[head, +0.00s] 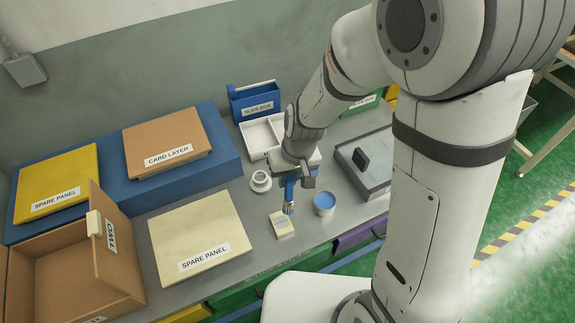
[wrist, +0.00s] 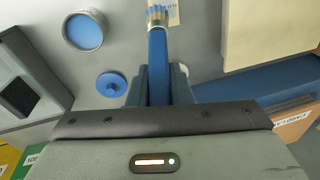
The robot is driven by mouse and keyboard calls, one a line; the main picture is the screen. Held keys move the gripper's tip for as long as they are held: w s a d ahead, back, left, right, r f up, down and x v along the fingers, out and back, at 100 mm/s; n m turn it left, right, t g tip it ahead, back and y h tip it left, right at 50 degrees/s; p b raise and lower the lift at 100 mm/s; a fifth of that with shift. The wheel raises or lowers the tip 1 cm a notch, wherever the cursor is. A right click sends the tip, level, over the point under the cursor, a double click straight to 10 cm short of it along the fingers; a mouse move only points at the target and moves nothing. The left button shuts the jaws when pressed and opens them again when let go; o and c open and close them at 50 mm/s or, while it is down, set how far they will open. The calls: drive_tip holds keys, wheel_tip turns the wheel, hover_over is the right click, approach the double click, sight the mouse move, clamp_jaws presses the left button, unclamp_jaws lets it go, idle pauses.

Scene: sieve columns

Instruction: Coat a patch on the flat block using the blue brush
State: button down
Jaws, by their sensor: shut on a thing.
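My gripper (head: 293,180) is shut on the handle of the blue brush (head: 290,194), which hangs bristles down above the bench. In the wrist view, the blue brush (wrist: 158,50) runs from between the fingers of my gripper (wrist: 159,86) to the top edge. The flat block (head: 284,227) is small and cream with a label, just below the bristles in the head view. Part of the flat block (wrist: 174,12) shows behind the bristles in the wrist view. I cannot tell whether the bristles touch it. No coated patch is clearly visible on it.
An open pot of blue paint (head: 324,201) stands right of the block. A blue disc (wrist: 111,84) lies nearby in the wrist view. A white cup (head: 260,182), spare panel (head: 203,232), white tray (head: 259,137) and grey box (head: 368,168) stand around.

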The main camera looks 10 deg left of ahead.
drive_tip(key=shift+r+p, duration=0.8)
drive_tip(key=shift+r, duration=0.6)
drive_tip(key=shift+f, duration=0.1)
drive_tip(key=shift+f+b, duration=0.4)
drive_tip(key=shift+b, duration=0.2)
